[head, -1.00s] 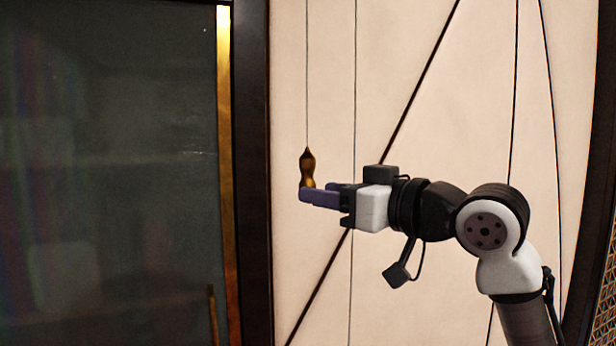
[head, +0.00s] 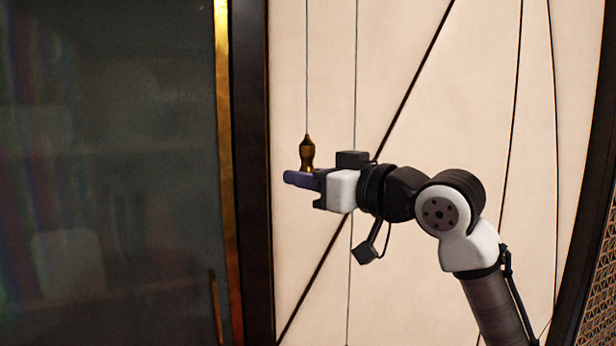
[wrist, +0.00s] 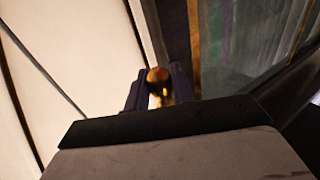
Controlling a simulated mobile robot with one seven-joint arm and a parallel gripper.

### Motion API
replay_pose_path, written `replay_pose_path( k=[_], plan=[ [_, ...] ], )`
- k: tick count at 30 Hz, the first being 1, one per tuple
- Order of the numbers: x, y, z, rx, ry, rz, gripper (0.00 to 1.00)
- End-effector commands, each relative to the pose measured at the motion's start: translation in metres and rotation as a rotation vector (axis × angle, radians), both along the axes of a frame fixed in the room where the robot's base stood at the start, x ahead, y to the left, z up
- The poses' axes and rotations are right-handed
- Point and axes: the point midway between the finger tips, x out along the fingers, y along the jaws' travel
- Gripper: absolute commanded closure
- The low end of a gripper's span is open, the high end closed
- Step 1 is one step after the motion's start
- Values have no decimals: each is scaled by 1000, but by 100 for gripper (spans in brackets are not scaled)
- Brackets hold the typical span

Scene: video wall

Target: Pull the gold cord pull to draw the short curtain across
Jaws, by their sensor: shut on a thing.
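The gold cord pull (head: 307,153) hangs upright on a thin cord in front of the cream panel in the head view. My gripper (head: 300,179) is around its lower part, fingers pointing left, and is shut on it. The upper part of the pull shows above the fingers, and its lower end is hidden by them. In the wrist view the rounded gold top of the pull (wrist: 158,76) sits between the two fingers (wrist: 160,90). I cannot make out the short curtain for certain.
A dark glass screen (head: 110,170) with a gold edge strip (head: 223,120) and a dark frame post (head: 250,170) stands left of the pull. A second thin cord (head: 356,90) hangs just to its right. Dark lines cross the cream panel (head: 450,100).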

Motion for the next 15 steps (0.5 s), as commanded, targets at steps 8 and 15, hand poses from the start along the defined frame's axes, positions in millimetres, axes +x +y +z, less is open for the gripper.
replay_pose_path(
  k=[8, 15],
  plan=[
    [0, 0, -4, 1, 1, 0, 100],
    [0, 0, -43, 3, 2, 3, 100]
  ],
)
